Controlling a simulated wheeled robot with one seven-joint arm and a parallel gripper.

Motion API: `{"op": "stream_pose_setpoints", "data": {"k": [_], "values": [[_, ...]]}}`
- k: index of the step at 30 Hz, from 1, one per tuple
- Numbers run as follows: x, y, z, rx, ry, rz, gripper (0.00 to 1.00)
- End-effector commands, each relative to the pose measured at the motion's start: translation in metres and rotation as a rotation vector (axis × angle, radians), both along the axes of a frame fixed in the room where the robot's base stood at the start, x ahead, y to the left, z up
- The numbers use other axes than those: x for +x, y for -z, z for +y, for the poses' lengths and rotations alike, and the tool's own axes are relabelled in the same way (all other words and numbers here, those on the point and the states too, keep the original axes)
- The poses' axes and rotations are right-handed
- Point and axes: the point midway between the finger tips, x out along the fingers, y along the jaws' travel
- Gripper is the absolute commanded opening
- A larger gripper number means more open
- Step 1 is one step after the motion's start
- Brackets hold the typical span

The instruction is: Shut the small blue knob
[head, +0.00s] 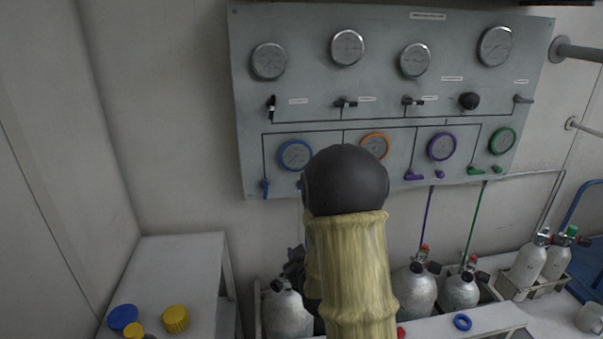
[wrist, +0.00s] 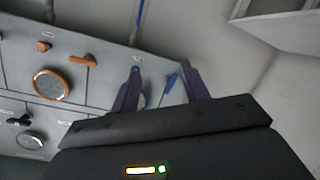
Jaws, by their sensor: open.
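The small blue knob (head: 299,184) sits on the panel's lower edge under the blue-rimmed gauge (head: 295,155), partly beside my arm in the head view. In the wrist view the small blue knob (wrist: 137,59) shows just past the tip of the left finger. A longer blue lever (wrist: 170,83) shows between the fingers; it also shows left of the knob in the head view (head: 265,187). My gripper (wrist: 160,68) is open, facing the panel's edge. Whether a finger touches the knob cannot be told. In the head view my arm hides the gripper.
The grey panel (head: 390,105) carries several gauges and black valves. An orange lever (wrist: 82,59) and orange knob (wrist: 43,46) are near the gripper. Gas cylinders (head: 287,312) stand below. A white bench (head: 180,265) with blue and yellow caps is at left.

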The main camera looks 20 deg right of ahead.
Motion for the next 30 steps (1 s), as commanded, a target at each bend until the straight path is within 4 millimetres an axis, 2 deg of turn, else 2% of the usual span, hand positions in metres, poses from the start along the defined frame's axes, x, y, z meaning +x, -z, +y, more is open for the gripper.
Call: {"op": "stream_pose_setpoints", "data": {"k": [1, 3, 8, 22, 26, 30], "values": [[0.002, -0.023, -0.009, -0.039, 0.008, -0.044, 0.46], [0.004, -0.038, -0.018, -0.093, 0.015, -0.108, 0.46], [0.004, -0.057, -0.029, -0.169, 0.028, -0.196, 0.46], [0.007, -0.059, -0.031, -0.181, 0.029, -0.212, 0.46], [0.018, -0.060, -0.034, -0.181, 0.029, -0.212, 0.46], [0.037, -0.060, -0.039, -0.180, 0.029, -0.212, 0.46]]}}
